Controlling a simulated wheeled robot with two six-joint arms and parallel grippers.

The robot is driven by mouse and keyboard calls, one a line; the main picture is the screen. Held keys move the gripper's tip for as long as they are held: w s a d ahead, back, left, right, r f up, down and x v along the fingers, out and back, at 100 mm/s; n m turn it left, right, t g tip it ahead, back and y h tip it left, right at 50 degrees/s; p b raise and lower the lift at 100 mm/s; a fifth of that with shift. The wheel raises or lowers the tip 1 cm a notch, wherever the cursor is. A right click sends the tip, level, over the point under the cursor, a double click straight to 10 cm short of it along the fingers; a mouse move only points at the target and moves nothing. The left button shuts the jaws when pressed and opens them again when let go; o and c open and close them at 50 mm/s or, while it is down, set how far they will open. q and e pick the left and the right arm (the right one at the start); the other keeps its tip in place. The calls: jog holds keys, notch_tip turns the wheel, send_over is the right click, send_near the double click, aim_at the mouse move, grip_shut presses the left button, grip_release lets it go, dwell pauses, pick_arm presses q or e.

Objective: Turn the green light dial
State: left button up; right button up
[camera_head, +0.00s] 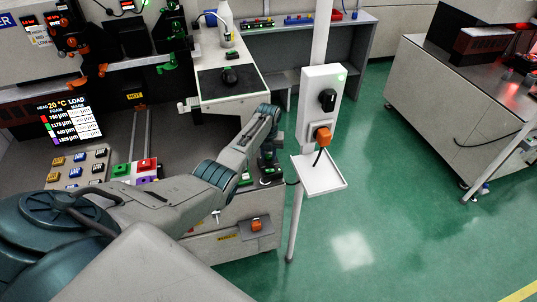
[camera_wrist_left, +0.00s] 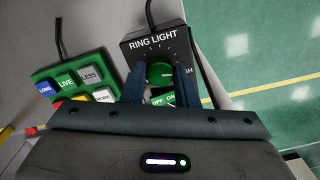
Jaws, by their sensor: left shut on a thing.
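The green light dial (camera_wrist_left: 159,72) sits on a dark box labelled RING LIGHT (camera_wrist_left: 152,43), with tick marks around it, in the left wrist view. My left gripper (camera_wrist_left: 161,78) has one finger on each side of the dial and is shut on it. Below the dial, between the fingers, are OFF and ON markings (camera_wrist_left: 163,101). In the head view my left gripper (camera_head: 268,165) is at the right end of the bench, and the dial is hidden there. My right gripper is not in view.
A green button box (camera_wrist_left: 78,82) with LIVE, LESS and other keys lies left of the dial box. A dark cable (camera_wrist_left: 150,15) leaves the dial box. A white post-mounted box (camera_head: 321,95) with a tray (camera_head: 319,174) stands right of my left gripper. Green floor lies beyond.

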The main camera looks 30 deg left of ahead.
aim_at(269, 157)
pick_arm(q)
jog(key=shift+m, duration=0.3)
jog(key=o, duration=1)
jog(key=shift+r, duration=0.1)
notch_tip(269, 157, up, 11)
jog(key=b, duration=0.1)
jog(key=shift+f, duration=0.2)
